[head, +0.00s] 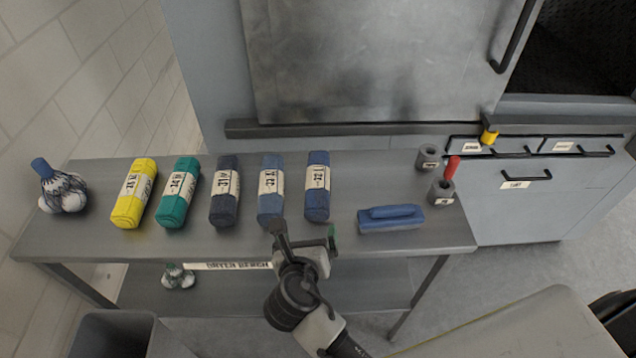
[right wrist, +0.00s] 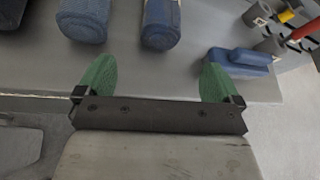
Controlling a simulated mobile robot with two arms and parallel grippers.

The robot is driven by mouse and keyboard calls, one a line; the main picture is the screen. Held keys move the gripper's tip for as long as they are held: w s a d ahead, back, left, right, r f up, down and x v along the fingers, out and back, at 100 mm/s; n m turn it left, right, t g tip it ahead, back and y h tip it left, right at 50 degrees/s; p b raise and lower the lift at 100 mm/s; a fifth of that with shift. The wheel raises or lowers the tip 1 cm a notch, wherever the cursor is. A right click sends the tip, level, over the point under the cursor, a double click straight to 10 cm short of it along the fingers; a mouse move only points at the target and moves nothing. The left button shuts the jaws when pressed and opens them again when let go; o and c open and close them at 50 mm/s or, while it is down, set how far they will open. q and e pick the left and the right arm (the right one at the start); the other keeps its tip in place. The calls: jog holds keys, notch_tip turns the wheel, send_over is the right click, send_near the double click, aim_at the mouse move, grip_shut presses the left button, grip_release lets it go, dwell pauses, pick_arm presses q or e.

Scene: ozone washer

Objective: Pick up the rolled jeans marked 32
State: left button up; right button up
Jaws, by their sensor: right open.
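Several rolled garments with white paper bands lie in a row on the grey table. Two are blue denim rolls: one (head: 271,203) in the middle and one (head: 317,207) at the row's right end. A darker navy roll (head: 224,205) lies to their left. The bands' print is too small to read surely, so I cannot tell which is marked 32. My right gripper (head: 305,238) is open and empty at the table's front edge, short of the two blue rolls. In the right wrist view its green fingers (right wrist: 157,85) are wide apart, with the blue rolls (right wrist: 85,20) (right wrist: 161,24) beyond. My left gripper is out of view.
A yellow roll (head: 134,195) and a teal roll (head: 179,196) lie further left, beside a tied bundle (head: 62,190). A lower shelf (head: 230,295) is below; a steel cabinet (head: 360,60) stands behind.

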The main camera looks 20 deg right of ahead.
aim_at(315, 213)
jog(key=p+x, duration=0.1)
jog(key=x, duration=0.8)
jog(key=shift+w+d+f, duration=0.1)
jog(key=c, duration=1)
jog(key=shift+c, duration=1.1)
